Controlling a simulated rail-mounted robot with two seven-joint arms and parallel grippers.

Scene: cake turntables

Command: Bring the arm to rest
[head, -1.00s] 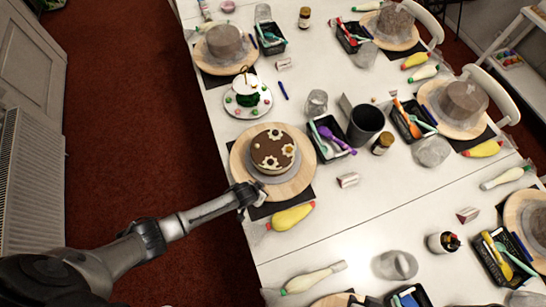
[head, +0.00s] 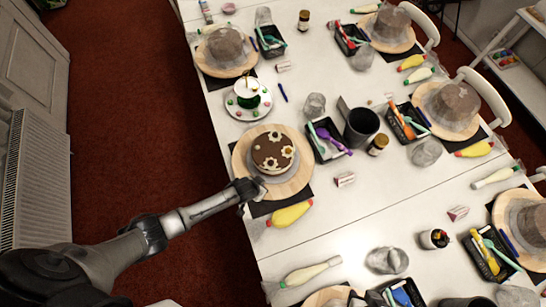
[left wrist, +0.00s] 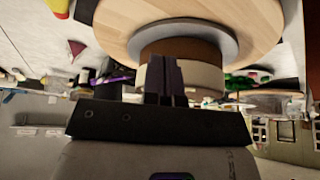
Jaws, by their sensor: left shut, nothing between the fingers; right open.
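The chocolate cake with cream flower shapes (head: 273,152) stands on a round wooden turntable (head: 295,185) in the head view. My left arm comes in from the lower left. Its gripper (head: 248,189) is at the turntable's near-left edge, beside the cake and empty. In the left wrist view, which is upside down, the shut fingers (left wrist: 167,80) overlap the cake (left wrist: 205,75), below the turntable's wooden face (left wrist: 255,22). I cannot tell whether they touch anything. I cannot make out my right gripper in either view.
A yellow piping bag (head: 290,214) lies right by the gripper. The red floor (head: 130,130) left of the table is clear.

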